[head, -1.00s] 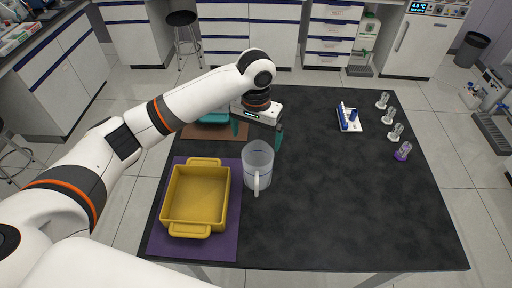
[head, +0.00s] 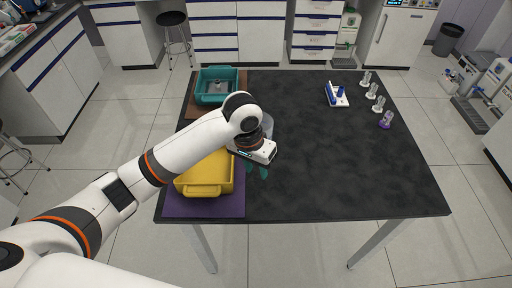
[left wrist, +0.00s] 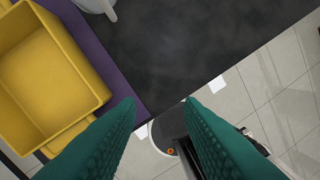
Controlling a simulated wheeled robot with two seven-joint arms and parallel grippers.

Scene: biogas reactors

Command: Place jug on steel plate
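The clear jug (head: 267,124) stands on the black table, mostly hidden behind my left wrist in the head view. Part of it with its pale handle shows at the top edge of the left wrist view (left wrist: 99,5). My left gripper (head: 257,170) is above the table near its front edge, on the near side of the jug and apart from it. Its teal fingers are spread with nothing between them, as the left wrist view shows (left wrist: 162,104). I cannot make out a steel plate for certain. My right gripper is not in view.
A yellow bin (head: 207,176) sits on a purple mat (head: 231,207) at front left. A teal bin (head: 216,72) with a grey object inside sits on a brown mat behind. A blue-and-white rack (head: 337,96) and several small flasks stand back right. The table's middle is clear.

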